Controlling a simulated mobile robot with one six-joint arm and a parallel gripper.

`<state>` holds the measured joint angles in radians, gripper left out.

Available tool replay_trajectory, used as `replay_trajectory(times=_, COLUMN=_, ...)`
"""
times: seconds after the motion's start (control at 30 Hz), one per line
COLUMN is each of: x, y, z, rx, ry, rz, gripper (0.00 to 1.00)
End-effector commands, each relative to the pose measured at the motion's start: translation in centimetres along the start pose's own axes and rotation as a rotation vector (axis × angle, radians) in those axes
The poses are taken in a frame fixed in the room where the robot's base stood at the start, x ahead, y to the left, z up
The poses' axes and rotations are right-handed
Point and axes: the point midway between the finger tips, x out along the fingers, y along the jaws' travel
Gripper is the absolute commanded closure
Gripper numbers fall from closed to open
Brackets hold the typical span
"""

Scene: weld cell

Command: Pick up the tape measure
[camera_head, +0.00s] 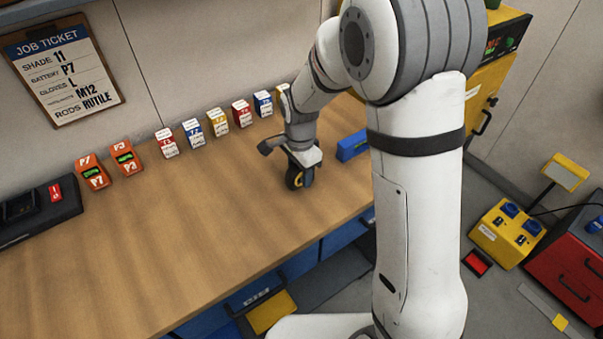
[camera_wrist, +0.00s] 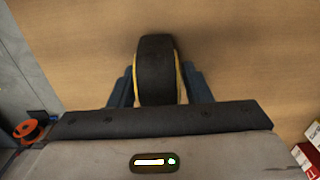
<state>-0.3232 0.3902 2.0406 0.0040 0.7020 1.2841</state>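The tape measure (camera_wrist: 157,72) is a black, rounded body with yellow edging, standing upright on its rim. In the wrist view it lies between the two blue-grey fingers of my gripper (camera_wrist: 160,85). Both fingers appear close against its sides, so my gripper looks shut on it. In the head view the tape measure (camera_head: 296,178) shows just under my gripper (camera_head: 303,160), over the wooden bench. I cannot tell clearly whether it touches the bench top. Its far side is partly hidden by my gripper.
Several small labelled boxes (camera_head: 193,132) stand along the wall at the back of the bench (camera_head: 190,220). Two orange batteries (camera_head: 126,157) stand left of them. A blue object (camera_head: 352,146) sits to the right of my gripper. The front middle of the bench is clear.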

Motion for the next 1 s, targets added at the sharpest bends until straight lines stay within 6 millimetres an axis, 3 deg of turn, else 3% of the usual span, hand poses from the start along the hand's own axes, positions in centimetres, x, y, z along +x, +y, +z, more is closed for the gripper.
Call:
replay_trajectory(times=0.53, x=0.0, y=0.0, z=0.1, rx=-0.001, ry=0.0, rz=0.0, gripper=1.0)
replay_trajectory(times=0.83, x=-0.6, y=-0.1, z=0.1, rx=-0.002, ry=0.001, rz=-0.003, gripper=1.0)
replay_trajectory(times=1.0, x=-3.3, y=-0.2, z=0.0, rx=-0.002, ry=0.002, rz=-0.008, gripper=1.0)
